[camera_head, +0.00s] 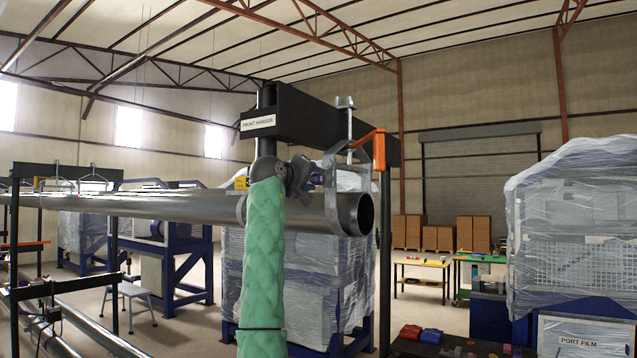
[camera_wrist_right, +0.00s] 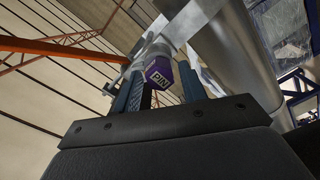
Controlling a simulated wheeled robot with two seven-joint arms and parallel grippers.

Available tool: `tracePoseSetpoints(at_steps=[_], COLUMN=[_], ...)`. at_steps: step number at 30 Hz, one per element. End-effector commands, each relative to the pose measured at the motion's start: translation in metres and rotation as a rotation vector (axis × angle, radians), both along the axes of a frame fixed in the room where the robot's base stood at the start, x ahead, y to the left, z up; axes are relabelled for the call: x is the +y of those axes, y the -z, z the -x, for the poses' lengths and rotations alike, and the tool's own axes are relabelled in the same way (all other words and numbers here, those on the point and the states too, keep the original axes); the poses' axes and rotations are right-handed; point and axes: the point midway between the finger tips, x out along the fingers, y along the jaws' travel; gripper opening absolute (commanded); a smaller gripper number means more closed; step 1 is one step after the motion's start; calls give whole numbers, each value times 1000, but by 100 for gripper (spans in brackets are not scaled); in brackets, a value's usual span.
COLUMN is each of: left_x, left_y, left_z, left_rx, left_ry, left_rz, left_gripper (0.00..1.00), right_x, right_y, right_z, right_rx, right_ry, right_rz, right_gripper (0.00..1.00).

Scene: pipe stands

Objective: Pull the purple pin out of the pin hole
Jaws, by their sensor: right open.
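The purple pin (camera_wrist_right: 158,75), with a white "PIN" label on its end, shows in the right wrist view, seated in a grey metal fitting. My right gripper (camera_wrist_right: 160,88) is open, with one finger on each side of the purple end; whether they touch it I cannot tell. The pin is too small to make out clearly there. The pin hole is hidden. My left gripper is not in view.
A large grey pipe (camera_head: 170,206) runs across, its open end right of my arm. A black beam (camera_head: 300,118) labelled "FRONT HANGER" is above it. An orange lever (camera_head: 378,150) is at the clamp's right. Wrapped machines (camera_head: 575,220) stand at right.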

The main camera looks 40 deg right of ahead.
Motion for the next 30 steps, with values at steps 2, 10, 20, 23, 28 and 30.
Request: tracePoseSetpoints(at_steps=[2,10,20,23,28,30], left_x=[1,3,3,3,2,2], left_y=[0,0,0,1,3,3], left_z=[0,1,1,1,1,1], left_rx=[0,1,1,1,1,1], left_ry=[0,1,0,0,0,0], left_rz=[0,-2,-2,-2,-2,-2], left_gripper=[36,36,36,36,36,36], right_x=[0,0,1,2,5,7], right_y=[0,0,0,0,0,0], right_z=[0,0,0,1,2,3], right_rx=[0,0,0,0,-1,-1], right_ry=[0,0,0,0,0,0], right_rz=[0,0,0,0,0,0], right_gripper=[42,0,0,0,0,0])
